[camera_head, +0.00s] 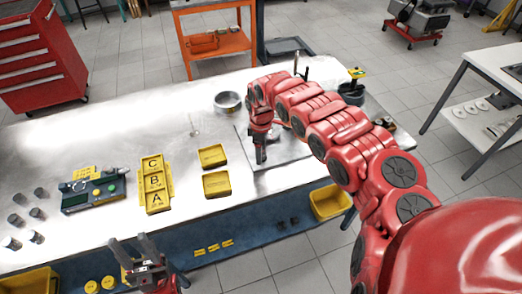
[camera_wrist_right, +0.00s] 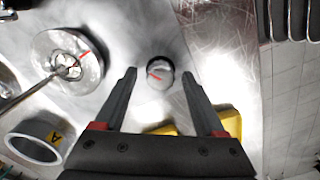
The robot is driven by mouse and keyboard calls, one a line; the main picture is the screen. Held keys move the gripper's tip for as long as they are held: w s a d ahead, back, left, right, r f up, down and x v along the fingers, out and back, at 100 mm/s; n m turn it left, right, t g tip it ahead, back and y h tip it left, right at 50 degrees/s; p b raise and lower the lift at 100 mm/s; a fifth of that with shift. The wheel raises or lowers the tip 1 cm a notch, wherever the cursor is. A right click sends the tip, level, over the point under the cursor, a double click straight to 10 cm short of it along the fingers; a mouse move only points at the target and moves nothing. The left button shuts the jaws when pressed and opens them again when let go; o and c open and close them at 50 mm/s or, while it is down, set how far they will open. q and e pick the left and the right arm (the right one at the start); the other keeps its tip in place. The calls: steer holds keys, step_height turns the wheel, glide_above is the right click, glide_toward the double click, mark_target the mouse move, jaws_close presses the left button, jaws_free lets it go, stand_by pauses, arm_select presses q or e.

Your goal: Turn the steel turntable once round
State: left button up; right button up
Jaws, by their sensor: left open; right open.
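A wide, shiny round steel disc (camera_wrist_right: 90,75) with a hub and a red mark lies at the upper left in the right wrist view. A small round steel piece (camera_wrist_right: 160,76) with a red line on top stands between and beyond my right fingertips. I cannot tell for sure which of the two is the turntable. My right gripper (camera_wrist_right: 163,72) is open and empty, pointing down over the small piece; in the head view my right arm hides this spot. My left gripper (camera_head: 148,262) is open and empty at the table's front edge, far from both.
Yellow trays (camera_head: 217,184), a lettered yellow holder (camera_head: 155,184) and a dark device (camera_head: 92,192) lie further left. A pot (camera_head: 351,94) is at the right. The table's back left is clear.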

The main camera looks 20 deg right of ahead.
step_height(320, 180, up, 17)
steer(key=b, duration=0.5)
steer(key=shift+r, duration=0.2)
